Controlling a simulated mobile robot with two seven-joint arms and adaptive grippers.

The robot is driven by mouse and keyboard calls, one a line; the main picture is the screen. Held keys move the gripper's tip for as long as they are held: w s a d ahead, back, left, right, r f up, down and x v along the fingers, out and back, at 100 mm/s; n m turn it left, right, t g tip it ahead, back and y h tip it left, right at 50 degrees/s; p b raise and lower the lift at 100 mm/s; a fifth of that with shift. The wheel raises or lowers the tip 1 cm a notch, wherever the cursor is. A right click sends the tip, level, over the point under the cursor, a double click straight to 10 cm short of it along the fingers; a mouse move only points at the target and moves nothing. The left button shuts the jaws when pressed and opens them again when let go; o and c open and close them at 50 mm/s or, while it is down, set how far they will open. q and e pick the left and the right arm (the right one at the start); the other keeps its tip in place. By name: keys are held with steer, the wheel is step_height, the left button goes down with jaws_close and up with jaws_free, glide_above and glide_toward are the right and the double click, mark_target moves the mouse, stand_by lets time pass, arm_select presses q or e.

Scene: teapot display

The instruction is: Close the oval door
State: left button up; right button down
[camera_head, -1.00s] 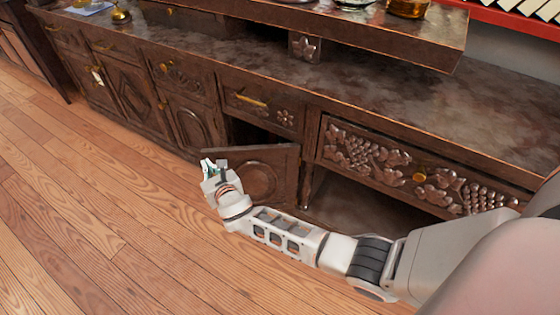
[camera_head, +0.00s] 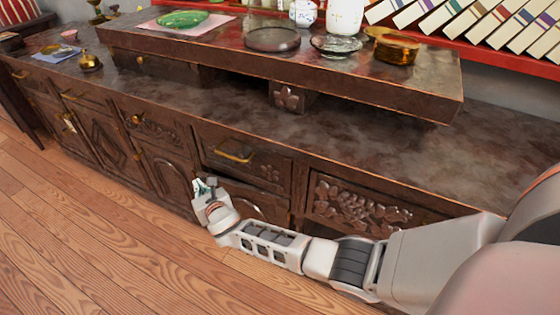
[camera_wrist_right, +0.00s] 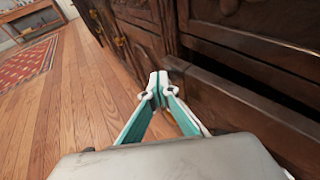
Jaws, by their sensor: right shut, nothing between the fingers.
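The dark wooden oval door (camera_head: 265,210) is below a drawer of the long sideboard in the head view, partly hidden behind my right arm. It stands slightly ajar, with a dark gap along its top edge. It also shows at the right of the wrist view (camera_wrist_right: 250,118). My right gripper (camera_head: 204,187) is at the door's left free edge, in front of the sideboard. Its teal fingers (camera_wrist_right: 160,85) are shut with their tips together and empty. I cannot tell whether they touch the door. My left gripper is out of view.
The sideboard top (camera_head: 400,140) overhangs the doors, and a raised shelf (camera_head: 340,75) on it carries glass and ceramic pieces. A drawer with a brass handle (camera_head: 235,157) is above the door. The wooden floor (camera_head: 90,240) in front is clear.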

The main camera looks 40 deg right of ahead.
mark_target(205, 178)
steer(key=shift+w+d+f, duration=0.1)
steer(key=shift+w+d, duration=0.2)
steer(key=shift+d, duration=0.25)
steer(key=shift+w+d+f, duration=0.1)
steer(key=shift+w+d, duration=0.2)
steer(key=shift+d, duration=0.2)
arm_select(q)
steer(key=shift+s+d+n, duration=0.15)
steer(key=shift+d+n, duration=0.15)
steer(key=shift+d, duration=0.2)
arm_select(e)
steer(key=shift+w+d+r, duration=0.15)
steer(key=shift+w+d, duration=0.25)
steer(key=shift+d, duration=0.15)
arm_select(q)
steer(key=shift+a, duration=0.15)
